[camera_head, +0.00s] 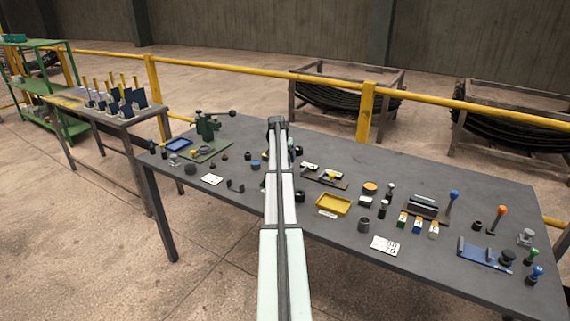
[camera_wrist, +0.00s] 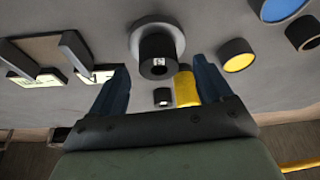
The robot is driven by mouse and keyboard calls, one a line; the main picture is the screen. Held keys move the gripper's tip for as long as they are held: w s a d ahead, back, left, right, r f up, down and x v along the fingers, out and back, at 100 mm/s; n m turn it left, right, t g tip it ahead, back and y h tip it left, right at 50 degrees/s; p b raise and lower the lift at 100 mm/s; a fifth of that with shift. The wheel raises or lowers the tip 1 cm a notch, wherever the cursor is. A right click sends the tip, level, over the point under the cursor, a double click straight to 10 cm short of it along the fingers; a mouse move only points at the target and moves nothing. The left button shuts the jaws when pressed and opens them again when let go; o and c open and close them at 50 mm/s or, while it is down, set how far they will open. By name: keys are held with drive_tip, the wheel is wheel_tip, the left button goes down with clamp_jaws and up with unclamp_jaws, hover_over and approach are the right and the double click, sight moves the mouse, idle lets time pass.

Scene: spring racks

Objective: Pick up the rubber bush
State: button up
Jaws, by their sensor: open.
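In the wrist view my gripper (camera_wrist: 160,76) is open, with its two dark blue fingers apart and nothing held. Between and just beyond the fingertips stands a black cylinder on a round grey flange (camera_wrist: 143,26), with a small pale mark on its end; it may be the rubber bush, but I cannot be sure. A small black piece (camera_wrist: 163,97) and a yellow cylinder (camera_wrist: 187,90) also show between the fingers, the yellow one close to the right finger. In the head view my arm hides the fingertips and much of this spot.
A yellow-topped black round part (camera_wrist: 237,56) and a black ring (camera_wrist: 303,33) lie to the right in the wrist view. Plates with upright blocks (camera_wrist: 75,50) stand at left. In the head view the grey table (camera_head: 330,235) holds a yellow tray (camera_head: 333,205) and many small parts.

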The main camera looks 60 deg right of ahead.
drive_tip(key=shift+x, duration=1.4)
drive_tip(key=shift+r, duration=0.1)
drive_tip(key=c, duration=1.2)
